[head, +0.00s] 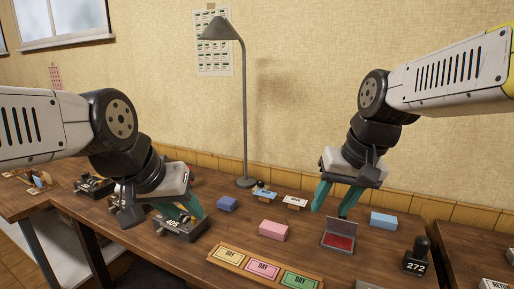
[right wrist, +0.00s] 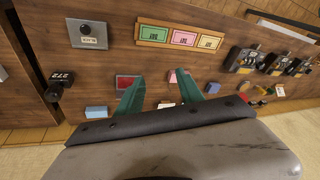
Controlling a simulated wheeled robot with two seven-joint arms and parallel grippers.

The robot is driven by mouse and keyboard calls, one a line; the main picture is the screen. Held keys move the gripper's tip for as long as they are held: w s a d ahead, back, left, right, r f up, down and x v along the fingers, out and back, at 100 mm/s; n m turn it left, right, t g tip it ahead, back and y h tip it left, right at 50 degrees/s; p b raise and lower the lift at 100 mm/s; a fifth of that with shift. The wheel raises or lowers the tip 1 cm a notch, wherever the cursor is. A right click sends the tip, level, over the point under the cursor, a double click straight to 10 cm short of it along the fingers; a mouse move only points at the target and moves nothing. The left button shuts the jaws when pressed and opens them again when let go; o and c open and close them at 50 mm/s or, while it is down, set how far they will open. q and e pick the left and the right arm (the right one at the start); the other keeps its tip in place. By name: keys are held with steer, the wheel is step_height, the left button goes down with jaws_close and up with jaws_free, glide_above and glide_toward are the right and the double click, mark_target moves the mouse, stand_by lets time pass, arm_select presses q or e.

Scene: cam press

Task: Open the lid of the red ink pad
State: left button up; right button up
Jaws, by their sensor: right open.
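The red ink pad (head: 339,242) is a small grey case on the table, right of centre. Its red pad shows, and its grey lid appears to stand raised at the back. In the right wrist view the red pad (right wrist: 127,83) is partly covered by a finger. My right gripper (head: 335,212) is open and empty, its green fingers just behind and above the case; they also show in the right wrist view (right wrist: 160,82). My left gripper (head: 188,212) is at the dark device marked 405 (head: 180,230); its fingers overlap it, and their gap is unclear.
A pink block (head: 273,231) and a blue block (head: 383,220) flank the pad. A stamp marked 272 (head: 416,262) stands at right. A wooden tray of coloured cards (head: 245,270) lies in front. A lamp (head: 246,183) stands behind.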

steer(key=s+a+n+t, duration=0.1)
steer(key=s+t, duration=0.2)
steer(key=m+g+h, duration=0.2)
steer(key=m+g, duration=0.3)
steer(key=g, duration=0.1)
glide_above(342, 223)
steer(key=w, duration=0.2)
steer(key=f, duration=1)
steer(key=shift+w+d, duration=0.15)
steer(key=shift+d, duration=0.25)
steer(key=shift+w+d+f+m, duration=0.1)
steer(key=shift+f+m, duration=0.2)
step_height(342, 223, down, 8)
steer(key=shift+r, duration=0.2)
jaws_close()
